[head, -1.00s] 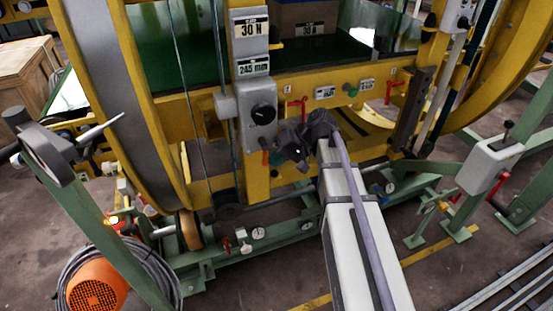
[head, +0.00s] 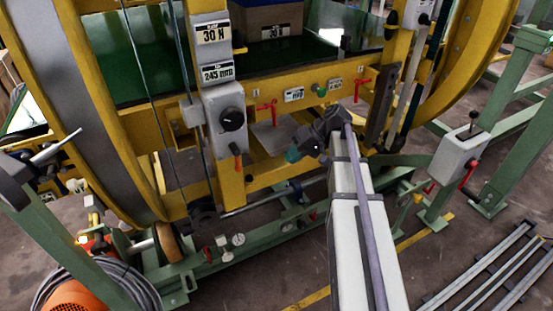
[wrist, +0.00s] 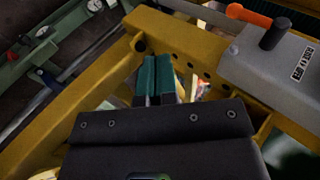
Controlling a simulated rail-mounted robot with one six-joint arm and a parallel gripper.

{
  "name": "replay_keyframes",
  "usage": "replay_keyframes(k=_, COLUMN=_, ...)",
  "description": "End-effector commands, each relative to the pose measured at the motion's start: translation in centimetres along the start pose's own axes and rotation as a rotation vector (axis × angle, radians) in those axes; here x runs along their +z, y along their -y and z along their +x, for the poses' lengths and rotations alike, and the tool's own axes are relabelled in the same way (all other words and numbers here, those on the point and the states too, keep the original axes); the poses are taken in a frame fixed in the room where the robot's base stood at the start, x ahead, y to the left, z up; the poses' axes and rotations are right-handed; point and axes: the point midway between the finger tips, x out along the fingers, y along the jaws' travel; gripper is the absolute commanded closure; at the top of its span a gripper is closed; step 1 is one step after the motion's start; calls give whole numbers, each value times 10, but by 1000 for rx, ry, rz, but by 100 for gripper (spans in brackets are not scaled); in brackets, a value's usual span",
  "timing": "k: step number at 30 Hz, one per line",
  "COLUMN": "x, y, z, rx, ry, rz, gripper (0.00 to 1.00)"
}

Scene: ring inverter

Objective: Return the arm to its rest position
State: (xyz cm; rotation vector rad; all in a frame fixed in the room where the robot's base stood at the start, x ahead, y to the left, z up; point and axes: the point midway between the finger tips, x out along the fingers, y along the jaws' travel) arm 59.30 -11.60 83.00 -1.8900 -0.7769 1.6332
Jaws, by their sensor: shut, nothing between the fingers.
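My gripper (wrist: 155,80) shows in the wrist view with its two teal fingers side by side and closed, nothing between them. A yellow perforated beam of the machine lies behind the fingertips. In the head view my gripper (head: 293,154) is small and partly hidden by my wrist, in front of the yellow frame (head: 285,103). It is right of the grey control box and below the red valve handles. I cannot tell its exact distance from the frame.
The grey control box (head: 225,122) has a black knob and an orange-handled lever; its lever (wrist: 248,15) shows close by in the wrist view. Green base rails (head: 200,268) with gauges run below. A grey lever box (head: 462,150) stands at right.

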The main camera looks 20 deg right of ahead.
Motion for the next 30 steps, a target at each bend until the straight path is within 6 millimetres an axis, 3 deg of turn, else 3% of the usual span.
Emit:
replay_keyframes(k=15, x=0, y=-4, z=-4, rx=0, ry=-1, rz=0, gripper=100)
replay_keyframes(k=19, x=5, y=-13, z=-3, rx=67, ry=-6, rz=91, gripper=100)
replay_keyframes(k=23, x=50, y=-22, z=14, rx=307, ry=17, rz=228, gripper=100)
replay_keyframes(k=27, x=107, y=2, z=53, rx=626, ry=62, rz=235, gripper=100)
replay_keyframes(k=30, x=135, y=24, z=74, rx=770, ry=88, rz=157, gripper=100)
